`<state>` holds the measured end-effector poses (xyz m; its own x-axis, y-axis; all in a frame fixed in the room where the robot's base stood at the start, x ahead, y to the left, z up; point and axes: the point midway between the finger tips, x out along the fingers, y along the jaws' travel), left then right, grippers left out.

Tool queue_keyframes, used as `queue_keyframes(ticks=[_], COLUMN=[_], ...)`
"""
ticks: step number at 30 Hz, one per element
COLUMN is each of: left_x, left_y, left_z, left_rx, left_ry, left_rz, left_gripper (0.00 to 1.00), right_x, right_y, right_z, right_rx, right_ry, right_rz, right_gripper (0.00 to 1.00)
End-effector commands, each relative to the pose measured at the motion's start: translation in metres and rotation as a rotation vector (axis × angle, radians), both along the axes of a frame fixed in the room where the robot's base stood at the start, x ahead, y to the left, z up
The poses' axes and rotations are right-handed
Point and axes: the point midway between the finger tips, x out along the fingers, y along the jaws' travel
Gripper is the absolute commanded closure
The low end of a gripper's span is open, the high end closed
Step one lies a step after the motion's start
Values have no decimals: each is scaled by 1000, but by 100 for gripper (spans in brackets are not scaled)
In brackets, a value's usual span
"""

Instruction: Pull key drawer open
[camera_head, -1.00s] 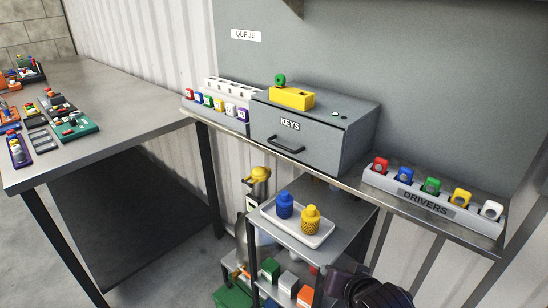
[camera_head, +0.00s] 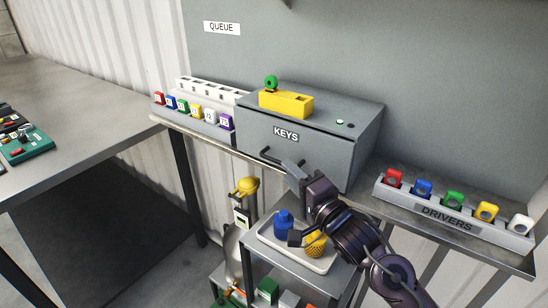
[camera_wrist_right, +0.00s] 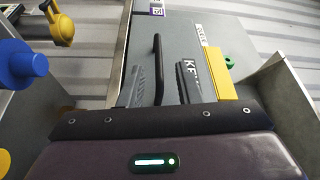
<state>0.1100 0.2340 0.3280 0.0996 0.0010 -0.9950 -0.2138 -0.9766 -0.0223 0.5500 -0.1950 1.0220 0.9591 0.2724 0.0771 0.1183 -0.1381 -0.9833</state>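The grey key cabinet (camera_head: 365,125) stands on the shelf. Its drawer front (camera_head: 325,155), labelled KEYS, is shut flush. The dark bar handle (camera_head: 268,158) is partly hidden by a finger in the head view. In the right wrist view the handle (camera_wrist_right: 158,60) shows almost whole, lying between the two fingers in the picture. My right gripper (camera_head: 293,203) is open in front of the drawer, its upper finger near the handle's right end. The right wrist view shows its fingers (camera_wrist_right: 160,86) apart; I cannot tell whether either touches the handle. My left gripper is not in view.
A yellow block (camera_head: 285,103) with a green ring sits on the cabinet. A tag rack (camera_head: 195,128) stands left, the DRIVERS rack (camera_head: 455,222) right.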

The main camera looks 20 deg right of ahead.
Motion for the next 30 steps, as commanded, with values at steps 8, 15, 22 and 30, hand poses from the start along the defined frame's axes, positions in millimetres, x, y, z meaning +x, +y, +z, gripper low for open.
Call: queue_keyframes(ticks=[8, 15, 22, 30], left_x=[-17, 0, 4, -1], left_y=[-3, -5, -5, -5], left_z=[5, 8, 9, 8], left_rx=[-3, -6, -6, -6], left_ry=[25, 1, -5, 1], left_rz=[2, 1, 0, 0], left_gripper=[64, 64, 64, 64], right_x=[40, 57, 58, 58], right_y=[11, 16, 17, 17], right_z=[5, 5, 4, 4], right_rx=[0, -2, -2, -2], right_ry=[-2, 0, 1, 1], right_rz=[-2, -1, -1, -1], right_gripper=[69, 69, 69, 99])
